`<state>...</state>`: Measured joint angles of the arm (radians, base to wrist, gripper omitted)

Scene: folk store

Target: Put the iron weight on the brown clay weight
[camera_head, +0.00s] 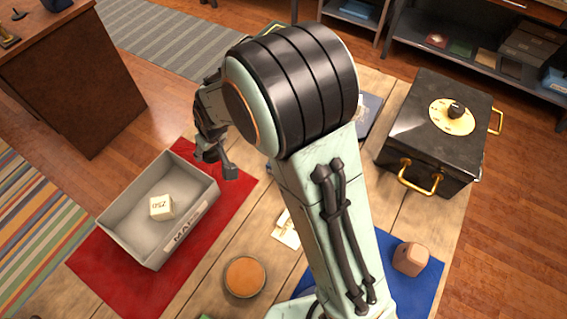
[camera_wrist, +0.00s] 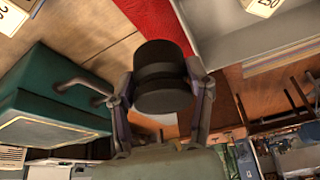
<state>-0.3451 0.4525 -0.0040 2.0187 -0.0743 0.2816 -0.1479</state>
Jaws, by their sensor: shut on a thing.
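The iron weight (camera_wrist: 162,62) is a dark, ridged cylinder between the two fingers of my gripper (camera_wrist: 160,90) in the wrist view. My gripper is shut on it. In the head view my gripper (camera_head: 218,163) is above the red mat, by the far right corner of the grey tray, and I cannot make out the weight there. The brown clay weight (camera_head: 410,258) appears to be the pinkish-brown block on the blue mat at the lower right of the head view. My arm stands between it and my gripper.
The grey tray (camera_head: 202,213) on the red mat (camera_head: 100,263) holds a white numbered block (camera_head: 161,207). An orange-topped round tin (camera_head: 245,276) sits at the front. A black box (camera_head: 402,125) with gold handles stands at the right. A green box (camera_wrist: 40,85) shows in the wrist view.

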